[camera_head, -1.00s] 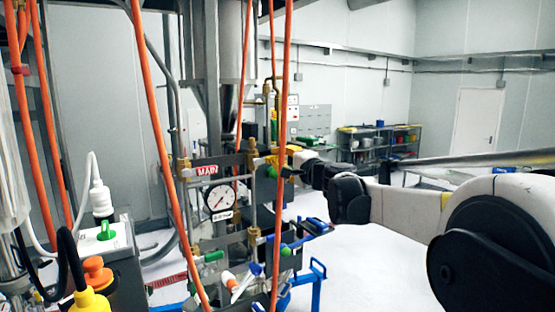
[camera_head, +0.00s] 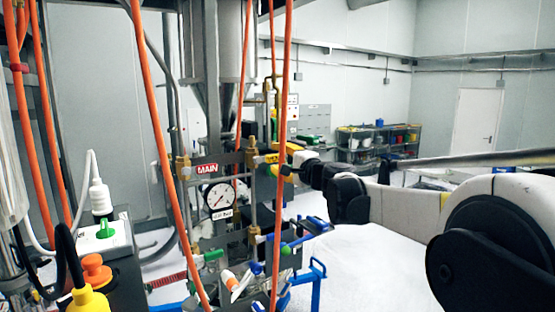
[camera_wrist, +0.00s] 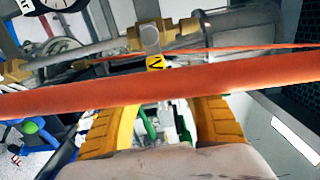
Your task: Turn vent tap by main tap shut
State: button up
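The red MAIN label (camera_head: 207,170) marks the main tap beside a brass fitting (camera_head: 183,167) on the left of the frame. My gripper (camera_wrist: 163,118) has its two yellow-orange fingers apart, with nothing held between them. It is close to the tagged valve, not visibly touching it. In the head view my gripper (camera_head: 275,165) is partly hidden by an orange hose.
An orange hose (camera_wrist: 60,98) crosses the wrist view in front of my fingers. A pressure gauge (camera_head: 219,196) hangs below the MAIN label. A control box with a green knob (camera_head: 105,231) stands at left.

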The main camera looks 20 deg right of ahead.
jog(key=s+d, duration=0.2)
jog(key=s, duration=0.9)
jog(key=shift+s+d, duration=0.2)
jog(key=shift+s, duration=0.2)
jog(key=s+a+f+n+g+b, duration=0.25)
jog(key=s+a+f+b, duration=0.3)
jog(key=f, duration=0.45)
jog(key=s+a+f+n+g+y+b, duration=0.15)
jog(key=s+a+f+n+b, duration=0.35)
jog(key=f, duration=0.6)
jog(key=s+a+f+n+g+b, duration=0.25)
jog(key=s+a+f+b, duration=0.2)
jog(key=f+b, duration=0.4)
jog(key=s+f+n+g+h+b, duration=0.1)
jog(key=s+f+n+b, duration=0.1)
jog(key=f, duration=0.7)
jog(key=s+d+f+n+g+h+b, duration=0.1)
jog(key=s+f+b, duration=0.4)
jog(key=f, duration=0.5)
jog(key=s+f+n+g+h+b, duration=0.2)
jog(key=s+f+h+b, duration=0.1)
jog(key=s+f, duration=0.4)
notch_tip(320, 180, down, 2)
jog(key=shift+d+f+n+b, duration=0.15)
jog(key=shift+d+n+b, duration=0.2)
jog(key=shift+b, duration=0.25)
